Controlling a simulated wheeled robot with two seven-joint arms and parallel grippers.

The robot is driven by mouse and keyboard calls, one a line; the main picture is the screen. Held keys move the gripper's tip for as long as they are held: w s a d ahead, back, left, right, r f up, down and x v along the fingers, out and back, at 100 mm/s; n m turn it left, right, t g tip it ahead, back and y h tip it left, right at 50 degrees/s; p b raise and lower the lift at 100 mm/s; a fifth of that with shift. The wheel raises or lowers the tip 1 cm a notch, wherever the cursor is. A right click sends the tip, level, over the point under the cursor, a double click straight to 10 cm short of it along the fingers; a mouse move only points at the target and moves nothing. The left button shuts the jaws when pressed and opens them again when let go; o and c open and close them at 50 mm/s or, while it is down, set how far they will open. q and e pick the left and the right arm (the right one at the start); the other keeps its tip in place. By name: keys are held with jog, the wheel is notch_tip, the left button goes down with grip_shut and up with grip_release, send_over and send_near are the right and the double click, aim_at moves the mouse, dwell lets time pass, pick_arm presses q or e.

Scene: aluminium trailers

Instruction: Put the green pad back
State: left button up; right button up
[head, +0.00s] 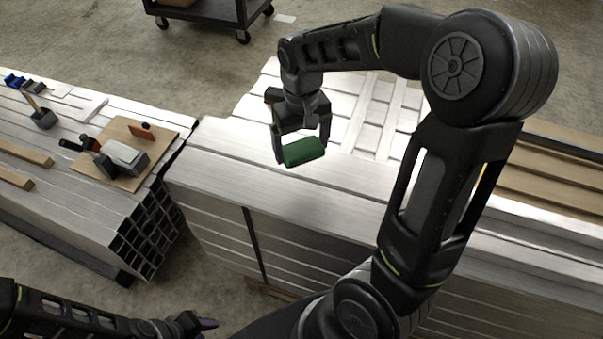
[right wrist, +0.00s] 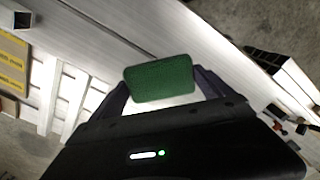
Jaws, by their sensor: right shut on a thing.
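The green pad (head: 304,150) is a small dark green block. My right gripper (head: 302,146) is shut on it and holds it above the silver aluminium stack (head: 240,147) in the middle. In the right wrist view the pad (right wrist: 159,78) sits between the two fingers, its broad textured face showing. Whether it touches the metal below cannot be told, but it looks raised. My left gripper (head: 205,324) is at the bottom left of the head view, low and far from the pad. Its fingers are too small and edge-on to read.
On the left stack of square tubes lies a wooden board (head: 128,137) with a grey block (head: 124,157), an orange piece (head: 141,132) and black-handled tools. Small blue items (head: 20,82) sit farther left. A gap separates the stacks. A black cart (head: 215,14) stands behind.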

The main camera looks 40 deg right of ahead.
aim_at(302, 147)
notch_tip(302, 147, down, 5)
jog(key=shift+f, duration=0.15)
jog(key=shift+f, duration=1.85)
jog(key=shift+f, duration=0.2)
jog(key=o, duration=1.1)
jog(key=shift+c, duration=0.2)
jog(key=shift+r, duration=0.15)
notch_tip(302, 147, up, 12)
jog(key=shift+r, duration=0.1)
